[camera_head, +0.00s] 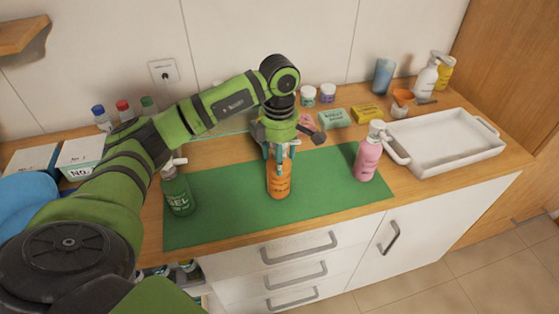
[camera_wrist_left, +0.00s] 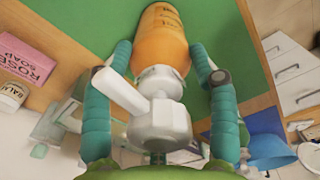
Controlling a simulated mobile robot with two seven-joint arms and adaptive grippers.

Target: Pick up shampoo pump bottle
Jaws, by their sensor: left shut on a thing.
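An orange pump bottle (camera_head: 279,181) is upright at the middle of the green mat (camera_head: 225,215). I cannot tell whether its base touches the mat. My left gripper (camera_head: 278,158) comes down from above and is shut on the orange bottle's upper part, hiding its pump in the head view. In the left wrist view the orange bottle (camera_wrist_left: 163,38), with its white pump head, lies between the teal fingers of my left gripper (camera_wrist_left: 160,62). Its label is too small to read. My right gripper is in neither view.
A green gel pump bottle (camera_head: 178,192) stands at the mat's left, a pink pump bottle (camera_head: 367,158) at its right. A white tray (camera_head: 447,158) lies on the right. Soap boxes (camera_head: 334,118) and small jars (camera_head: 327,93) sit behind. The mat's front strip is clear.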

